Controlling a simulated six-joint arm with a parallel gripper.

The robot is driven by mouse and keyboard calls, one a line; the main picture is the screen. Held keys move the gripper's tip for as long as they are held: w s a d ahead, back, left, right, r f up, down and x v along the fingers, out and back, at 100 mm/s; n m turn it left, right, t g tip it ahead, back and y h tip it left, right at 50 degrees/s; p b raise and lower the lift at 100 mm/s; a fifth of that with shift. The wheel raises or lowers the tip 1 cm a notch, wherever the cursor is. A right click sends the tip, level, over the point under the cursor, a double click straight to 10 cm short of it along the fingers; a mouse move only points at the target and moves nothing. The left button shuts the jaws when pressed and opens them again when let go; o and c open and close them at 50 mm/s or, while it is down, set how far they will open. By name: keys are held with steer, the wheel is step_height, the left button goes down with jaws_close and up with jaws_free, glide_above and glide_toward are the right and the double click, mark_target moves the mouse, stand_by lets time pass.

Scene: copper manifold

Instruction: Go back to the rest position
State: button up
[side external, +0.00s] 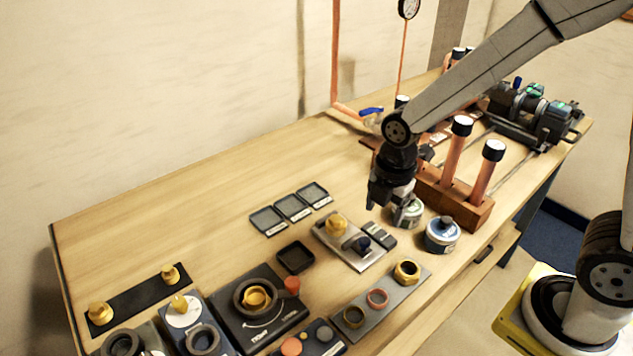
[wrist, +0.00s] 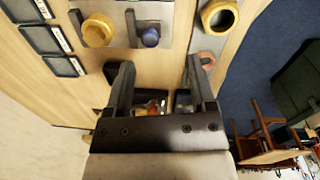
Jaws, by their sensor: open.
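My gripper (side external: 376,198) hangs pointing down over the wooden workbench (side external: 215,190), in front of the copper pipework in the side view. In the wrist view my gripper (wrist: 158,68) has its two dark fingers apart, with nothing held between them. A grey-and-green tin (side external: 408,213) stands beside and partly behind the gripper in the side view. The grey plate (side external: 333,247) with a brass fitting (side external: 337,224) and a dark blue knob (side external: 361,244) lies on the bench to the lower left of the gripper.
A blue tin (side external: 441,234) and a wooden block (side external: 470,210) with two black-capped copper pipes stand to the right. Labelled trays (side external: 290,208) lie left. A grey strip with brass and copper rings (side external: 378,300) lies near the front edge. The bench's back left is clear.

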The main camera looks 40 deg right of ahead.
steer(key=s+d+m+t, duration=0.1)
steer(key=s+d+m, duration=0.1)
steer(key=m, duration=0.7)
steer(key=s+d+m, duration=0.2)
steer(key=m, duration=0.8)
steer(key=shift+s+d+f+m+t, duration=0.2)
steer(key=shift+s+d+m+t, duration=0.1)
steer(key=shift+t, duration=0.1)
